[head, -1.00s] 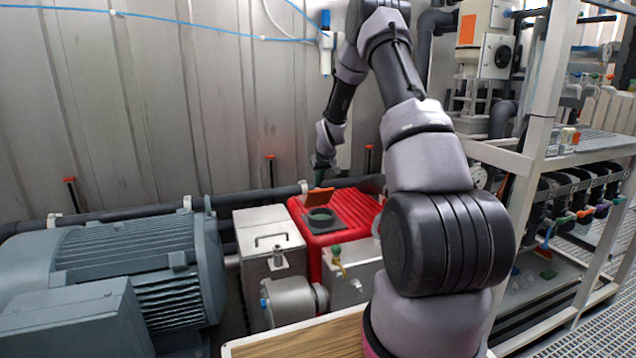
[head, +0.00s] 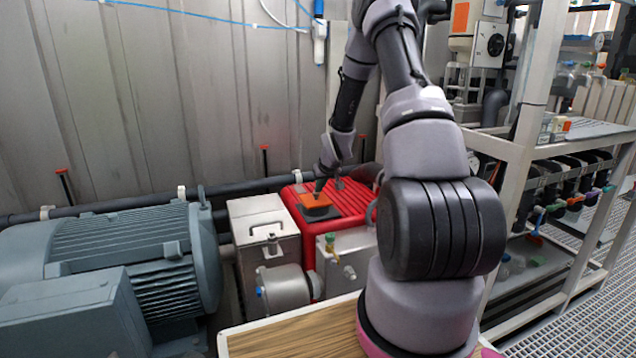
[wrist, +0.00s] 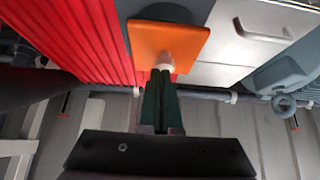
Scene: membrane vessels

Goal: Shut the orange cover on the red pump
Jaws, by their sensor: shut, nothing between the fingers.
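The red pump (head: 352,203) stands by the wall, with a ribbed red housing that also shows in the wrist view (wrist: 75,35). Its orange cover (head: 314,201) lies flat, or nearly so, over the dark square collar on the pump's top. In the wrist view the orange cover (wrist: 168,40) fills the space just beyond my fingertips. My gripper (head: 318,187) is shut and empty, its tips at the cover's edge, touching or very close to it. In the wrist view the closed fingers of my gripper (wrist: 165,72) point at the cover. The opening under the cover is hidden.
A grey motor (head: 120,250) stands left of the pump, with a metal box (head: 262,240) between them. A dark pipe (head: 245,186) runs along the wall behind. A wooden top (head: 290,335) is in front, and a white-framed shelf rack (head: 520,165) stands at the right.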

